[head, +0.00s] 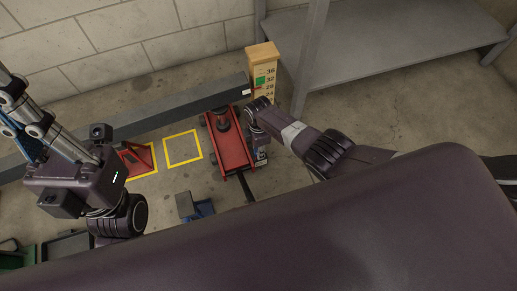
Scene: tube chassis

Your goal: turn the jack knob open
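A red floor jack (228,140) stands on the concrete floor near the middle of the head view, with a dark round saddle on top and a dark bar at its near end. I cannot make out its knob. My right gripper (261,153) points down beside the jack's right side, mostly hidden by my wrist; its fingers are too small to tell open from shut. My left gripper (30,112) is at the far left, well away from the jack, angled up and left; its fingertips are not clearly visible.
A grey chassis tube (170,112) crosses behind and over the jack. A yellow height gauge (263,68) stands at its right end. A blue-grey object (196,207) lies nearer. A grey shelf (390,40) is back right.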

